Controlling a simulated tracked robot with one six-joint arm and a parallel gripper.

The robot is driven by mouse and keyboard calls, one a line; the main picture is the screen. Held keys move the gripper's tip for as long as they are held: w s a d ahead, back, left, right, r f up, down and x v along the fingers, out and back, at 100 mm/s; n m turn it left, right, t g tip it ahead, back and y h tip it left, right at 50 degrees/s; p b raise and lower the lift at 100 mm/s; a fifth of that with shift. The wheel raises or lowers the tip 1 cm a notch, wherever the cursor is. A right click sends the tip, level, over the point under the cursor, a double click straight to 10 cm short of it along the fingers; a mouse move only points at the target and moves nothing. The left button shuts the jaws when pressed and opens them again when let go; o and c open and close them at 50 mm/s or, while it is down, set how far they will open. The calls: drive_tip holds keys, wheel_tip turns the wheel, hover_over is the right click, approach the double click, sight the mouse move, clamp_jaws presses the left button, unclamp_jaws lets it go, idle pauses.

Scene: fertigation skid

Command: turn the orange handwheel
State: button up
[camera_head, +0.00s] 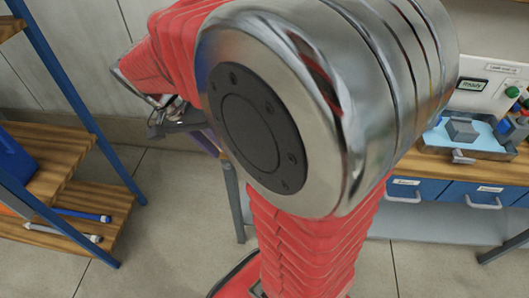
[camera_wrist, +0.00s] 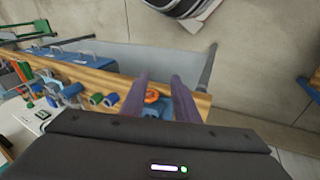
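The orange handwheel (camera_wrist: 152,96) shows in the wrist view as a small orange ring over a blue part (camera_wrist: 156,109), near the wooden bench edge. My gripper (camera_wrist: 160,79) is open, with its two dark purple fingers apart. In the picture the handwheel lies between the fingers, nearer the left one. I cannot tell whether either finger touches it or how deep it sits between them. In the head view my red-sleeved arm fills the middle, and the handwheel does not show. Part of my gripper (camera_head: 178,118) shows left of the arm there.
A wooden bench with blue drawers (camera_head: 433,190) stands at the right, bearing a blue tray (camera_head: 478,149) with a grey block (camera_head: 461,130) and a white panel (camera_head: 492,77). A shelf rack (camera_head: 58,150) with blue posts stands at the left. Several coloured fittings (camera_wrist: 95,99) line the bench.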

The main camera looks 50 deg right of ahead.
drive_tip(key=s+a+r+n+t+y, duration=0.2)
drive_tip(key=s+a+n+t, duration=0.1)
drive_tip(key=a+n+t, duration=0.1)
drive_tip(key=s+a+r+n+t+y, duration=0.2)
drive_tip(key=s+a+r+n+t, duration=0.1)
drive_tip(key=a+n, duration=0.4)
drive_tip(key=shift+n+t, duration=0.5)
drive_tip(key=shift+t, duration=0.3)
drive_tip(key=shift+o, duration=0.4)
